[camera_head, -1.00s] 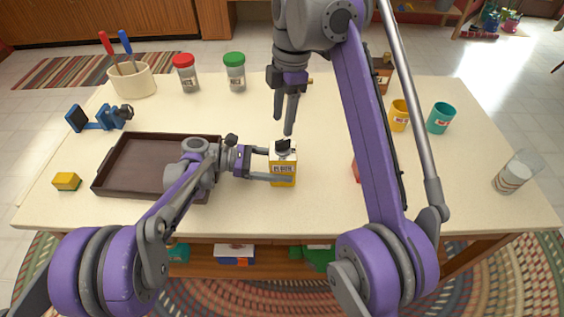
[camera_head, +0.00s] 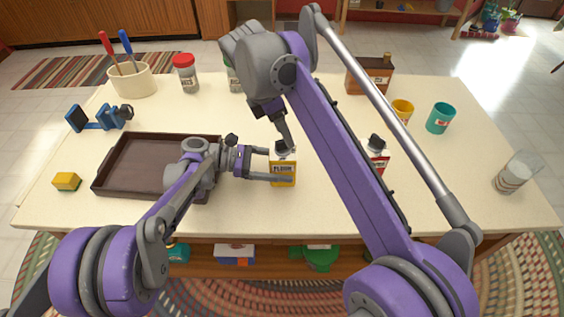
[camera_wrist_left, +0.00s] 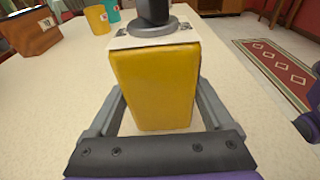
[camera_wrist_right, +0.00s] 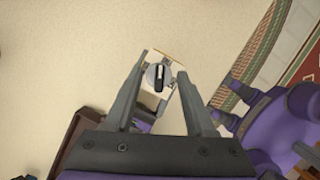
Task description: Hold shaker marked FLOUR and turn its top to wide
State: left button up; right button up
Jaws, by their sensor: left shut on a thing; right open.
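The yellow shaker marked FLOUR (camera_head: 283,173) stands upright on the table in the head view, with a white upper part and a grey turning top. My left gripper (camera_head: 278,178) is shut on its body from the left; the left wrist view shows the yellow side (camera_wrist_left: 155,85) between the fingers. My right gripper (camera_head: 284,136) is directly above the shaker, pointing down. In the right wrist view the open fingers stand either side of the round top (camera_wrist_right: 158,77), which has a dark raised grip. Whether the fingertips reach the top is not clear.
A dark tray (camera_head: 120,188) lies left of the shaker. A red shaker (camera_head: 380,162) stands to the right, partly behind my right arm. Farther back are a red-lidded jar (camera_head: 187,75), a brown box (camera_head: 370,77) and cups. A glass (camera_head: 513,174) is at far right.

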jog(key=shift+f, duration=1.3)
grip_shut()
jog(key=n+t+y, duration=0.1)
jog(key=n, duration=0.5)
jog(key=shift+n, duration=0.3)
jog(key=n+y, duration=0.1)
jog(key=n, duration=0.2)
jog(key=n+t+y, duration=0.1)
jog(key=n, duration=0.2)
jog(key=shift+c, duration=0.2)
grip_release()
